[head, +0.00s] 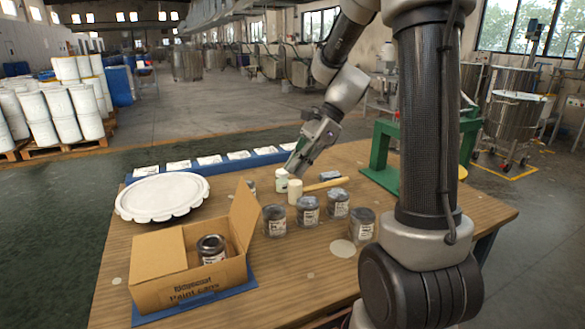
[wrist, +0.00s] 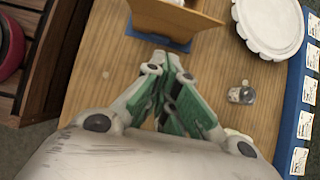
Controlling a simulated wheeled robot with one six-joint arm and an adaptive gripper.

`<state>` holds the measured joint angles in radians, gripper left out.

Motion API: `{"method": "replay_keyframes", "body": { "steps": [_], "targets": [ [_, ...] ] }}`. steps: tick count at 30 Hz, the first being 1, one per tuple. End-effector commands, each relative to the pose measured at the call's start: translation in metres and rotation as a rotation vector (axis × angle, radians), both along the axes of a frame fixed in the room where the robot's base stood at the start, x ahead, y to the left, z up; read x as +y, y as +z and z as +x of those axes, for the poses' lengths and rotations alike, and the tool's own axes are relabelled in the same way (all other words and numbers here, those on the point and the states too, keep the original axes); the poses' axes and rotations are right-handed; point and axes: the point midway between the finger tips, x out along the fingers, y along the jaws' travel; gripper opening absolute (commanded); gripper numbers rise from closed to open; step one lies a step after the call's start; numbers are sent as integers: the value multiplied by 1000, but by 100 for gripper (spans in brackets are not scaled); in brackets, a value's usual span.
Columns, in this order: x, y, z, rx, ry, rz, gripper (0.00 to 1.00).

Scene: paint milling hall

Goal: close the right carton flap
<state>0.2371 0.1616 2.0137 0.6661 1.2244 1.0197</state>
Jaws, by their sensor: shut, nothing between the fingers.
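The carton (head: 175,297) stands open on a blue mat at the front left of the wooden table. Its right flap (head: 245,215) stands up and leans outward. A tan panel covers the carton's left part, and a dark paint can (head: 211,248) shows in the open right part. My gripper (head: 294,168) is above the table's middle, to the right of and behind the carton, apart from the flap. In the wrist view my gripper (wrist: 166,62) is shut and empty. A raised flap of the carton (wrist: 180,12) shows beyond the fingertips at the top edge.
Several paint cans (head: 308,210) stand right of the carton. A mallet (head: 295,192) lies behind them. A white scalloped lid (head: 162,196) lies behind the carton. A green frame (head: 383,150) stands at the back right. The table between carton and cans is mostly clear.

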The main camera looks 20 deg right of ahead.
Motion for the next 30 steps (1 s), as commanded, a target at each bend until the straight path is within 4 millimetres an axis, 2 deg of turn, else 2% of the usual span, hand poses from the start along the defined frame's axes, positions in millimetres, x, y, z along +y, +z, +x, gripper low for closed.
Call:
{"method": "replay_keyframes", "body": {
  "steps": [11, 18, 30],
  "targets": [
    [48, -64, -1, 2, 4, -1, 0],
    [77, -49, 0, -4, 3, -1, 0],
    [83, -46, 0, -2, 1, -1, 0]
  ]
}}
